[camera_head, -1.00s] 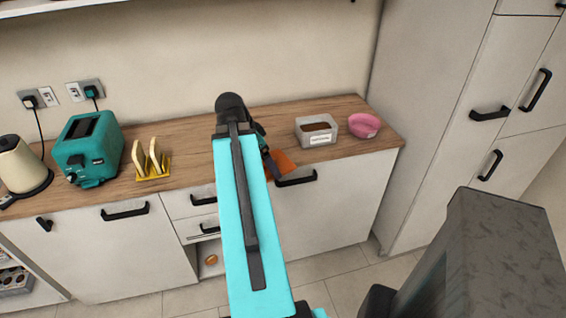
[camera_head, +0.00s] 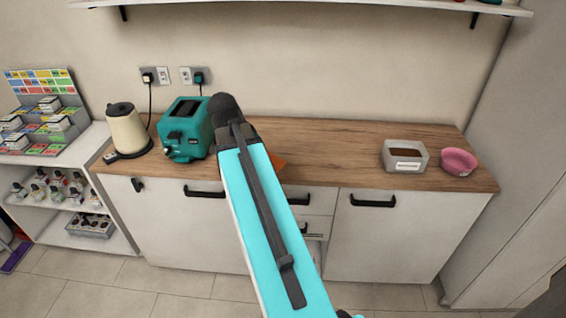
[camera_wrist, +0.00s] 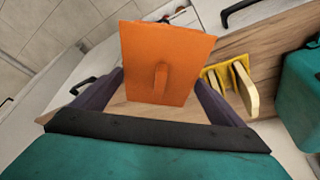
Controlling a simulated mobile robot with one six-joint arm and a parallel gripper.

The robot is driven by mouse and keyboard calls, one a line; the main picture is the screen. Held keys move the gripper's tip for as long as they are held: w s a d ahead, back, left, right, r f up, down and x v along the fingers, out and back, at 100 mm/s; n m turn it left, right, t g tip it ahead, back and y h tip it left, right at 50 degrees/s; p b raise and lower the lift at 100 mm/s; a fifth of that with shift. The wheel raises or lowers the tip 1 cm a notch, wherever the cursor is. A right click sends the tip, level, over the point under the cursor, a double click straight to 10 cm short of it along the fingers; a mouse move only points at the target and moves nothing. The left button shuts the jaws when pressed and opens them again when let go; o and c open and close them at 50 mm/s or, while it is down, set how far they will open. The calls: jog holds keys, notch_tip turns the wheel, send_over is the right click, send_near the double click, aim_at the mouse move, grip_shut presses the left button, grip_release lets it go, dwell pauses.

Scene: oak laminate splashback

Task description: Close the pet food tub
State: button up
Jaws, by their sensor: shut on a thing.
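The pet food tub (camera_head: 404,157) is a clear, open-topped box with brown food inside and a white label on its front. It stands on the right part of the wooden counter. My gripper (camera_wrist: 160,95) is shut on an orange square lid (camera_wrist: 166,45) with a small raised handle. The lid is held over the counter, well to the left of the tub and apart from it. In the head view my arm hides the gripper and most of the lid; only an orange corner (camera_head: 278,161) shows.
A pink bowl (camera_head: 458,162) stands close to the tub's right. A teal toaster (camera_head: 185,128) and a cream kettle (camera_head: 127,130) stand at the left. A yellow toast rack (camera_wrist: 233,86) is near the lid in the wrist view. The counter (camera_head: 335,155) left of the tub is clear.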

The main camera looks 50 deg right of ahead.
jog(key=w+a+r+n+t+y, duration=0.1)
jog(key=w+a+n, duration=0.4)
jog(key=a, duration=0.6)
jog(key=w+a+r+n+t+y, duration=0.2)
jog(key=w+a+n, duration=0.3)
jog(key=a, duration=0.5)
jog(key=w+a+r+n+t+y, duration=0.1)
jog(key=w+a+r+n, duration=0.2)
jog(key=w+a+n, duration=0.3)
jog(key=shift+a+n, duration=0.8)
jog(key=shift+a, duration=2.05)
jog(key=shift+w, duration=0.1)
jog(key=shift+d+f, duration=0.1)
jog(key=shift+d, duration=0.35)
jog(key=shift+d, duration=0.1)
